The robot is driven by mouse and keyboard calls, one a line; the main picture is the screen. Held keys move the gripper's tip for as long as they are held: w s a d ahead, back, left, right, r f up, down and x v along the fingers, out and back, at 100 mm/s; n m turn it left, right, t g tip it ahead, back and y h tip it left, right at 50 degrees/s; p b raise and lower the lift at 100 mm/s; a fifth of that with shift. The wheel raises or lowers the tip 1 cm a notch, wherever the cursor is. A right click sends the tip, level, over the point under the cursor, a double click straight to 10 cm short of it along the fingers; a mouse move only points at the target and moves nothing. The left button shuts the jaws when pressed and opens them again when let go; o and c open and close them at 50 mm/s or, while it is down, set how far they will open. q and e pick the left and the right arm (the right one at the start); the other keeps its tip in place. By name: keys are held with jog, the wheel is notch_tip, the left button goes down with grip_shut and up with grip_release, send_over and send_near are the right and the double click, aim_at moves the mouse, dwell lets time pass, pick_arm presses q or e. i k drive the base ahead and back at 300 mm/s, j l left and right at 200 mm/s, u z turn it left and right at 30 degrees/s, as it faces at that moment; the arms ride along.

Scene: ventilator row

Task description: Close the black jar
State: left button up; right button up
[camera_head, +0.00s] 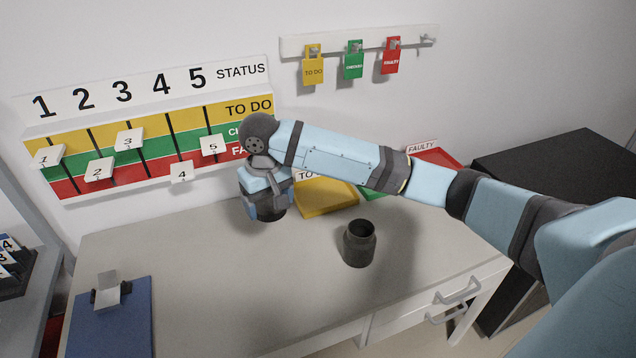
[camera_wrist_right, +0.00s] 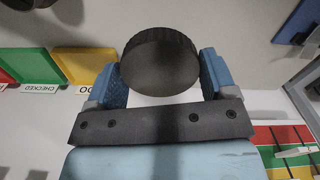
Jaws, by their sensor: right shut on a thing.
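The black jar (camera_head: 359,248) stands upright on the table with its round mouth open at the top. My right gripper (camera_head: 266,207) is shut on the round black lid (camera_wrist_right: 160,65), which has a ridged edge and sits between the blue fingers in the right wrist view. In the head view the lid (camera_head: 272,212) is partly hidden by the fingers. The gripper and lid are above the table, to the left of the jar and apart from it. My left gripper is not in view.
A yellow tray (camera_head: 325,204), a green tray (camera_head: 368,196) and a red tray (camera_head: 435,158) stand along the wall, partly behind my right arm. A blue clipboard (camera_head: 112,322) lies at the table's front left. The tabletop between clipboard and jar is clear.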

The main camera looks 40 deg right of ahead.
aim_at(359, 242)
jog(key=k+l+z, duration=0.1)
jog(key=l, duration=0.25)
jog(key=k+l+z, duration=0.1)
jog(key=k+l, duration=0.15)
jog(key=k+l+z, duration=0.15)
jog(key=l, duration=0.3)
jog(key=k+l+z, duration=0.1)
jog(key=l, duration=0.25)
